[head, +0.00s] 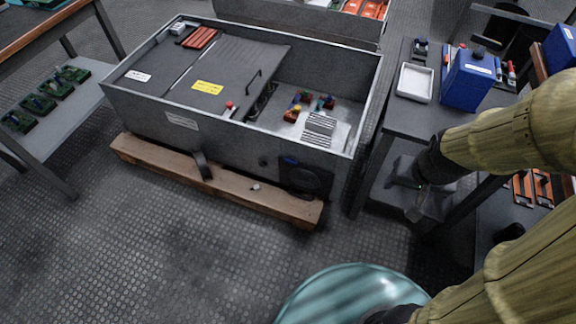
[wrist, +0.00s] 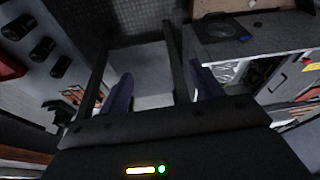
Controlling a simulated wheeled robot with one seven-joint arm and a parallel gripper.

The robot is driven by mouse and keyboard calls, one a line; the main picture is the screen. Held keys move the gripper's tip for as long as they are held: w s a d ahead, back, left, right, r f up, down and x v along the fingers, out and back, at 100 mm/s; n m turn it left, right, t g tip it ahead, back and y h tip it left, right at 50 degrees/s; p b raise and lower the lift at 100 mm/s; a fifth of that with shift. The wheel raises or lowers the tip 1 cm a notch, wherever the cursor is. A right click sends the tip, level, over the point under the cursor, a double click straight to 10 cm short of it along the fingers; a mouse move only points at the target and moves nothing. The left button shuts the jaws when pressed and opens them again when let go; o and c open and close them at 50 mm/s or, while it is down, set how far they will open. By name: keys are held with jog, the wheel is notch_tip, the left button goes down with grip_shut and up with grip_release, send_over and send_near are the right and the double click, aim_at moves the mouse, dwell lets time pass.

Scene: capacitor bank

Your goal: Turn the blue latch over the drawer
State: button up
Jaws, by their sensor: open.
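The small blue latch (head: 290,160) is on the front wall of the grey metal cabinet, near its right end. It sits at the top edge of a dark square panel with a round shape on it (head: 305,180), which may be the drawer front. In the wrist view a small blue spot, likely the latch (wrist: 245,38), shows on the dark panel at upper right. My gripper (head: 418,205) is right of the cabinet, beside the grey bench, apart from the latch. In the wrist view its fingers (wrist: 160,88) are spread with nothing between them.
The cabinet (head: 230,140) rests on a wooden pallet (head: 230,190). The grey bench (head: 400,118) at right carries a white tray (head: 414,82) and a blue box (head: 468,80); its leg (head: 362,185) stands between my gripper and the cabinet. The floor in front is clear.

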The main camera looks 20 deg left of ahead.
jog(key=w+a+f+m+t+b, duration=0.1)
jog(key=w+a+f+t+b, duration=0.4)
jog(key=a+f, duration=0.6)
jog(key=w+a+f+m+t+b, duration=0.1)
jog(key=w+a+f+b, duration=0.3)
jog(key=w+a+f, duration=0.7)
jog(key=s+a+f+n+t+h+b, duration=0.1)
jog(key=s+a+f+t+b, duration=0.5)
jog(key=s, duration=0.9)
jog(key=a+f+t, duration=0.3)
jog(key=a+f, duration=0.1)
jog(key=a, duration=0.1)
jog(key=shift+a+h, duration=0.4)
jog(key=shift+w+b, duration=0.15)
jog(key=shift+b, duration=0.15)
